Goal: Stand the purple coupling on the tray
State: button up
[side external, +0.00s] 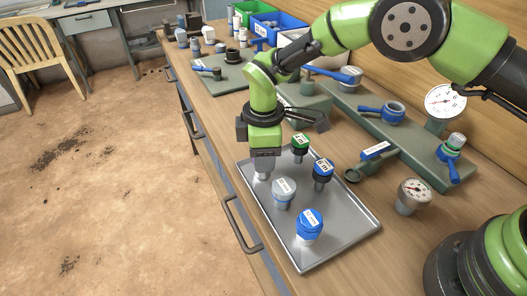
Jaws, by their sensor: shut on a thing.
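My gripper (263,165) points down over the far left part of the metal tray (343,251). It is shut on a pale piece (262,176), mostly hidden by the jaws. I cannot make out a clear purple colour on it. The piece is low and looks upright; I cannot tell whether it touches the tray. On the tray stand a green-topped coupling (300,142), a dark coupling with a blue top (322,168), a pale grey coupling (284,189) and a bright blue-topped coupling (309,220). No plainly purple coupling shows.
A pressure gauge (414,191) stands on the bench right of the tray. Behind it are a green manifold plate (425,160) with blue-handled valves and a second gauge (444,101). Green (253,27) and blue bins (270,21) stand at the back. The tray's near right corner is clear.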

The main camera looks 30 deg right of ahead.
jog(key=shift+f, duration=0.1)
jog(key=o, duration=1)
